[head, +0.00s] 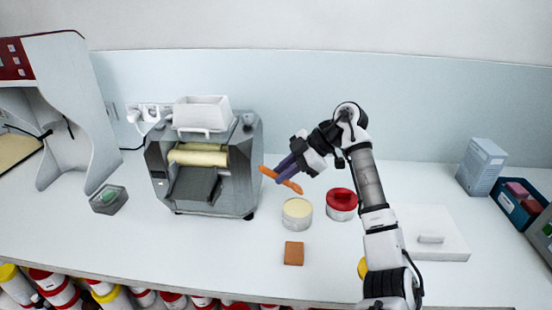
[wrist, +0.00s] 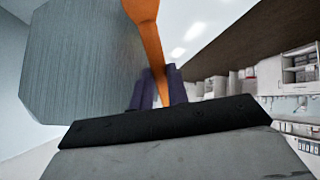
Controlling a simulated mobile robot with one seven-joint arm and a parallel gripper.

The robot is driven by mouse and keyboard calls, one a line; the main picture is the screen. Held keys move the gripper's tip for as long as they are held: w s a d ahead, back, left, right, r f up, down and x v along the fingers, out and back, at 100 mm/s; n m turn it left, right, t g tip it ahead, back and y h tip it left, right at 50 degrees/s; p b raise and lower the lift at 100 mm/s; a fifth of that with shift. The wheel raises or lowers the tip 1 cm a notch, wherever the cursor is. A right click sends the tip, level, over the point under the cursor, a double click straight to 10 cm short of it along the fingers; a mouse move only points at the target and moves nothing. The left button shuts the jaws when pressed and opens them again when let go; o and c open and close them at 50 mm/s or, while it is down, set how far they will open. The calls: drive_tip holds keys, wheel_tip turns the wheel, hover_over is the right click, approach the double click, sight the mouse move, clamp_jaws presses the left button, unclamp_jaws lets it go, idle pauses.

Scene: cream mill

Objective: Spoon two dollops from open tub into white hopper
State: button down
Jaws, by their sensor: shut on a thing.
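My gripper (head: 288,168) has purple fingers and is shut on an orange spoon (head: 268,172), which also shows between the fingers in the wrist view (wrist: 151,50). The spoon slants above and slightly left of the open tub (head: 297,214), a white tub with a cream-coloured top surface. I cannot tell whether the spoon carries anything. The white hopper (head: 203,112) sits on top of the grey mill (head: 244,160), left of and higher than my gripper. The inside of the hopper is hidden from this angle.
A tub with a red lid (head: 341,204) stands right of the open tub. A brown square block (head: 294,253) lies in front. A white board (head: 450,250) with a handle lies at right. The front middle of the counter (head: 230,255) is clear.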

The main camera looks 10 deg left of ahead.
sight(287, 182)
wheel_tip(287, 182, down, 7)
drive_tip(key=b, duration=0.1)
drive_tip(key=shift+f, duration=0.15)
idle(0.7)
idle(0.4)
drive_tip(key=shift+r+p, duration=0.55)
drive_tip(key=shift+r, duration=2.25)
drive_tip(key=shift+f, duration=0.1)
